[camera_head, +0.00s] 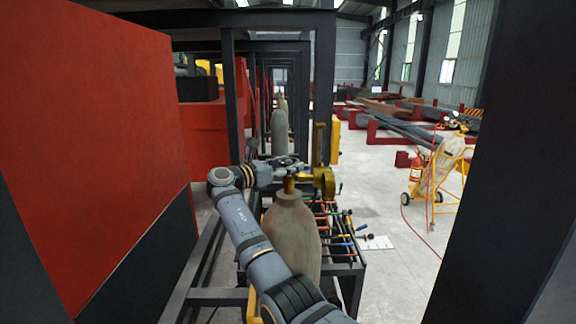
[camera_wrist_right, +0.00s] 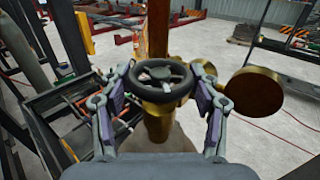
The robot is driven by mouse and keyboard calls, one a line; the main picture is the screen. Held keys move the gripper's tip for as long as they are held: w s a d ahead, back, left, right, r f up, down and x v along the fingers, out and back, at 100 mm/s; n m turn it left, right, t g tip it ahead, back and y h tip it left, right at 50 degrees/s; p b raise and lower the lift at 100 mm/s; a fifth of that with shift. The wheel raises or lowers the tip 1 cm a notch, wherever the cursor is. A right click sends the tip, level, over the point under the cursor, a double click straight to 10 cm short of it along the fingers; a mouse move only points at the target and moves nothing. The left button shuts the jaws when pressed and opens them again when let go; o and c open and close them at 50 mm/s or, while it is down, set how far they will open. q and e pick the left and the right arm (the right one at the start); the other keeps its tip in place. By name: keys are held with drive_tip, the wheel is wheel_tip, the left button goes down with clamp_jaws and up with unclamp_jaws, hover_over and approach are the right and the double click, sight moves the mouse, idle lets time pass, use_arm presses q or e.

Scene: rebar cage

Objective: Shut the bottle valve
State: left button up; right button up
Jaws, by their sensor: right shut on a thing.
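The gas bottle (camera_head: 291,235) stands upright, pale grey-brown, in the lower middle of the head view. Its brass valve (camera_head: 324,180) sits on top, with a round brass part to the right; the brass body (camera_wrist_right: 157,122) also shows in the right wrist view. A dark spoked handwheel (camera_wrist_right: 162,82) faces the wrist camera. My right gripper (camera_head: 288,163) is at the bottle top, its fingers on both sides of the handwheel and shut on it. In the right wrist view the fingertips (camera_wrist_right: 165,76) flank the wheel's rim. My left gripper is not in view.
A rack of tools (camera_head: 340,232) stands right of the bottle. Dark steel posts (camera_head: 325,80) rise behind it, and a red wall panel (camera_head: 95,130) fills the left. A yellow cart (camera_head: 440,175) stands on open floor at the right. Another bottle (camera_head: 279,128) stands farther back.

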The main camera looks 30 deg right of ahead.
drive_tip(key=shift+r+m+g, duration=0.1)
drive_tip(key=shift+m+g, duration=0.6)
drive_tip(key=shift+g, duration=0.6)
drive_tip(key=o, duration=1.1)
drive_tip(key=shift+o, duration=0.2)
drive_tip(key=shift+w+f, duration=0.1)
drive_tip(key=shift+f, duration=0.1)
